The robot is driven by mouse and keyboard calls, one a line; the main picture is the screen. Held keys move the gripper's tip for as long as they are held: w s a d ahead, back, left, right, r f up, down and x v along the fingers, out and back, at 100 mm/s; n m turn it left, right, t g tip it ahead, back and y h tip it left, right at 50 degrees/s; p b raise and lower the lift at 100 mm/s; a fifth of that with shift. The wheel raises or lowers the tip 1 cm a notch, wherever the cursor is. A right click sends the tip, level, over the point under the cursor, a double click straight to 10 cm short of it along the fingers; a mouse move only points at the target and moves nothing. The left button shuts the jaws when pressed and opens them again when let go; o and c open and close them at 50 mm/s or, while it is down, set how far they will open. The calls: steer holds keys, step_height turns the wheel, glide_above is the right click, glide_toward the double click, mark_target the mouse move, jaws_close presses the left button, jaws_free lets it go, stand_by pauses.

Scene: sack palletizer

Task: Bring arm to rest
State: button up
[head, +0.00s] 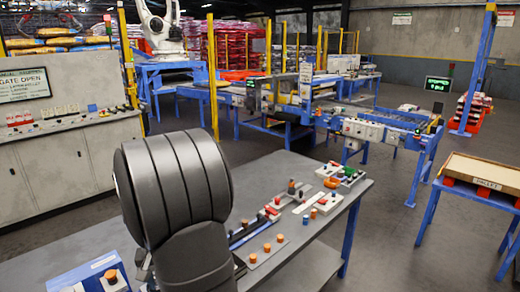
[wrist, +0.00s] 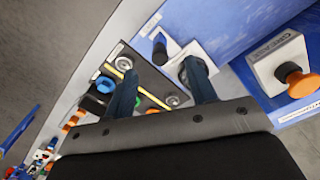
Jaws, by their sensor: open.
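My gripper (wrist: 160,75) shows in the wrist view with its two dark blue fingers spread apart and nothing between them. It is over the edge of the grey work table (head: 290,175), above a dark panel (wrist: 150,98) with a yellow stripe, round silver fittings and a blue ring. I cannot tell whether the fingertips touch the panel. In the head view my thick dark arm stands in the foreground and hides part of the table; the gripper itself is hidden there.
A white box with an orange knob (wrist: 300,82) sits on a blue surface to the right in the wrist view. Orange buttons (head: 267,247) and switch blocks (head: 328,202) line the table. A control console (head: 60,150) stands left, a conveyor (head: 385,130) behind.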

step_height(320, 180, up, 2)
steer(key=shift+r, duration=0.1)
step_height(320, 180, down, 9)
steer(key=shift+r, duration=0.15)
steer(key=shift+s+a+r, duration=0.1)
steer(key=shift+s+a, duration=0.25)
steer(key=shift+a, duration=0.05)
steer(key=shift+s+a, duration=0.25)
steer(key=shift+s, duration=0.05)
steer(key=shift+w, duration=0.1)
